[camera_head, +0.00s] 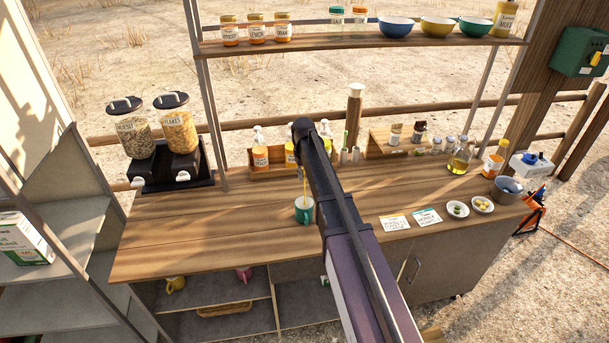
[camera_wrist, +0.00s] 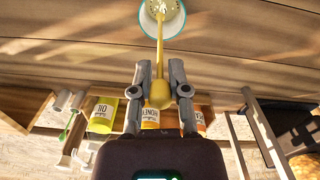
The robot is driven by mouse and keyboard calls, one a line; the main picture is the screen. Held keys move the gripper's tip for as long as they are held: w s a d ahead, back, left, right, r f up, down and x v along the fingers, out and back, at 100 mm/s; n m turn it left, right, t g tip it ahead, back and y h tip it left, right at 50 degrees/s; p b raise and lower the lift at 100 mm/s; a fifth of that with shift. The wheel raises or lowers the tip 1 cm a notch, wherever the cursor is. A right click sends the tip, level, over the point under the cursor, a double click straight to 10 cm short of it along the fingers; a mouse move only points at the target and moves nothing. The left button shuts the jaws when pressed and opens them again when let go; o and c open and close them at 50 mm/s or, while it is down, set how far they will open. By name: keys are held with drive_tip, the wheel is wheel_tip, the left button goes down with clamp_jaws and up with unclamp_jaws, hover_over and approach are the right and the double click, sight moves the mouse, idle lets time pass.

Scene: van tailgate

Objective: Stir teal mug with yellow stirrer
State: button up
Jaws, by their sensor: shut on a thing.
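The teal mug (camera_head: 304,215) stands upright on the wooden counter, left of my arm. In the wrist view the mug (camera_wrist: 179,27) is at the top edge, seen from above, with a pale inside. My gripper (camera_wrist: 159,92) is shut on the yellow stirrer (camera_wrist: 160,52) near its thick end. The stirrer's thin shaft runs to the mug and its far end lies within the mug's rim. In the head view the stirrer (camera_head: 304,186) stands nearly upright above the mug. My gripper is mostly hidden behind my arm there; how deep the tip sits is unclear.
Bottles in a wooden rack (camera_head: 262,167) stand behind the mug. Two cereal dispensers (camera_head: 160,140) are at left. Cards (camera_head: 395,222) and small bowls (camera_head: 458,209) lie to the right. A shelf (camera_head: 350,41) spans above. The counter left of the mug is clear.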

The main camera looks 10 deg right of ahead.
drive_tip(key=shift+f+b, duration=3.05)
drive_tip(key=shift+f, duration=0.2)
drive_tip(key=shift+a, duration=0.15)
